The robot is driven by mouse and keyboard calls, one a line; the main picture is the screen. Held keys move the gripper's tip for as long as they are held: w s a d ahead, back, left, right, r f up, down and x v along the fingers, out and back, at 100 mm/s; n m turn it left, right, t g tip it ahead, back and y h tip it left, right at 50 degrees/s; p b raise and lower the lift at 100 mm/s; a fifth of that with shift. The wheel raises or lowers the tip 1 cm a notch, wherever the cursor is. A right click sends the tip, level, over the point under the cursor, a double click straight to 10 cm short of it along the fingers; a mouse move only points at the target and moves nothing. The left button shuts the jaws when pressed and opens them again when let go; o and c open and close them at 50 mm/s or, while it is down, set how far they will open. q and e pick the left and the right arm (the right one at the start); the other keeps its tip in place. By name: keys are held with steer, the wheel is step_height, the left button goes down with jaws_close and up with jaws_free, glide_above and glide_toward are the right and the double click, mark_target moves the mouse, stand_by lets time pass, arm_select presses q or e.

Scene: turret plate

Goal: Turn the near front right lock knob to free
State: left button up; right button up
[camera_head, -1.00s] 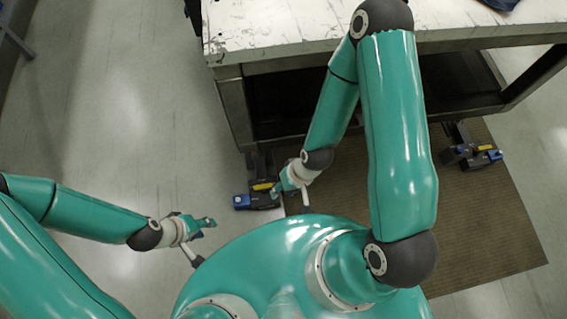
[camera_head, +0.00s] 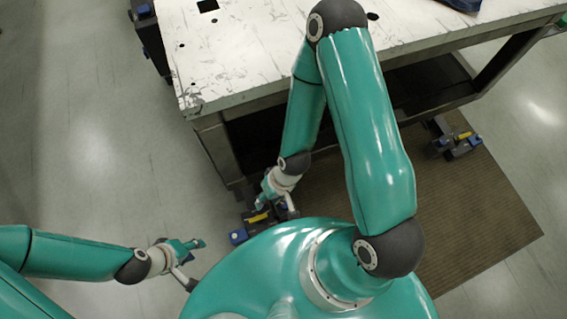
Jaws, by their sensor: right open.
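A dark lock unit with a blue knob (camera_head: 238,236) and a yellow label stands on the floor by the nearest table leg. A second dark lock unit with blue ends (camera_head: 460,147) and a yellow label stands by the leg at the right. My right gripper (camera_head: 277,207) is open just above and right of the nearer unit and partly covers it. I cannot tell whether it touches. My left gripper (camera_head: 197,265) is open and empty, lower left of that unit. The knobs' turned positions are too small to read.
The worn white table (camera_head: 240,60) fills the upper middle, with a dark lower space beneath. A brown ribbed mat (camera_head: 470,210) lies under and in front of it. Another dark unit with blue (camera_head: 143,12) is at the upper left. The grey floor at the left is clear.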

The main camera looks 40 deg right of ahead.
steer(key=shift+o, duration=0.8)
steer(key=o, duration=0.4)
steer(key=w+d+f+m+b, duration=0.1)
steer(key=d+f+b, duration=0.1)
steer(key=f+b, duration=0.3)
steer(key=w+d+f+m+h+b, duration=0.1)
steer(key=w+d+f+m+b, duration=0.1)
steer(key=f+b, duration=0.3)
steer(key=w+d+f+m+h+b, duration=0.1)
steer(key=w+d+f+b, duration=0.1)
steer(key=f+b, duration=0.4)
steer(key=shift+w+d+f+m, duration=0.15)
steer(key=shift+f+m, duration=0.25)
steer(key=shift+f, duration=1.45)
steer(key=m+h+b, duration=0.2)
steer(key=m+b, duration=0.5)
steer(key=b, duration=1)
glide_above(285, 204)
step_height(285, 204, down, 20)
steer(key=shift+g, duration=0.4)
step_height(285, 204, down, 16)
steer(key=b, duration=0.7)
steer(key=shift+f, duration=0.1)
steer(key=c, duration=1.2)
